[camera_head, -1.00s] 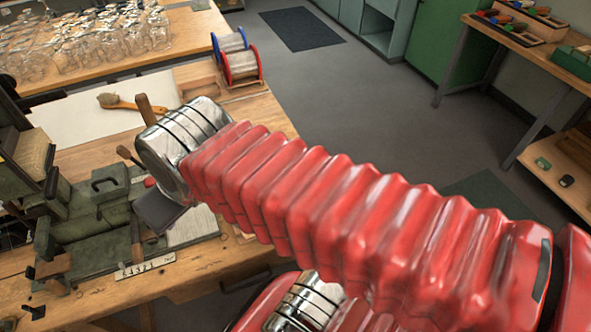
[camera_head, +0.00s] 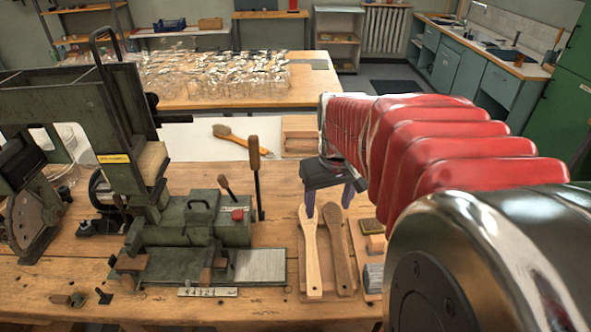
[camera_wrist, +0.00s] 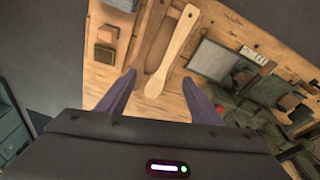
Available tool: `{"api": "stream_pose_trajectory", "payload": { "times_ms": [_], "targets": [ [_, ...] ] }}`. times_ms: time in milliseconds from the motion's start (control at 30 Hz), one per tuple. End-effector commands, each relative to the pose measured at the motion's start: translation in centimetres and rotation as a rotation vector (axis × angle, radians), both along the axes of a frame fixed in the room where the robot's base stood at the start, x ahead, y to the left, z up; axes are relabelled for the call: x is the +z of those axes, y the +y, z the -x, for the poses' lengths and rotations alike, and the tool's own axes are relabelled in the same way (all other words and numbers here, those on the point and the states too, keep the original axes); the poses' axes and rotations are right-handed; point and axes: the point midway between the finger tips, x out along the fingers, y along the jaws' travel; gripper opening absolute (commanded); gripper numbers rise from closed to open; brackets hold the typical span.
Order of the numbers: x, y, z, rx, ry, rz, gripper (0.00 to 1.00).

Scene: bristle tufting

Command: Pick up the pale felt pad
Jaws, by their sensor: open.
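My gripper (camera_head: 329,200) is open and empty, its two purple fingers pointing down over the wooden bench. In the wrist view the fingers of my gripper (camera_wrist: 160,80) stand apart, with the end of a light wooden handle between them in the picture. A small pale block (camera_head: 376,244), perhaps the felt pad, lies on a wooden board right of the handles. It also shows in the wrist view as a tan block (camera_wrist: 107,33), left of my gripper. I cannot tell for sure that it is felt.
A light wooden handle (camera_head: 311,250) and a darker one (camera_head: 337,250) lie beside the board. A dark block (camera_head: 371,226) and a grey piece (camera_head: 373,277) flank the pale block. A green machine (camera_head: 190,235) stands to the left. A brush (camera_head: 236,137) lies behind.

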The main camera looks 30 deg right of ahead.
Motion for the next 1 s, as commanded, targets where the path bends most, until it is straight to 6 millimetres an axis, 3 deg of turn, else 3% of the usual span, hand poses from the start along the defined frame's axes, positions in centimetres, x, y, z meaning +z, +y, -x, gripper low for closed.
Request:
{"api": "stream_pose_trajectory", "payload": {
  "times_ms": [33,300,500,667,1000],
  "targets": [
    [-0.7,-1.7,0.1,-0.024,0.020,-0.009,0.59],
    [-4.4,-10.1,1.7,-0.117,0.104,-0.062,0.59],
    [-7.0,-14.8,3.5,-0.168,0.146,-0.100,0.59],
    [-7.8,-16.3,4.3,-0.181,0.157,-0.113,0.59],
    [-7.9,-16.3,4.3,-0.182,0.158,-0.114,0.59]
  ]
}}
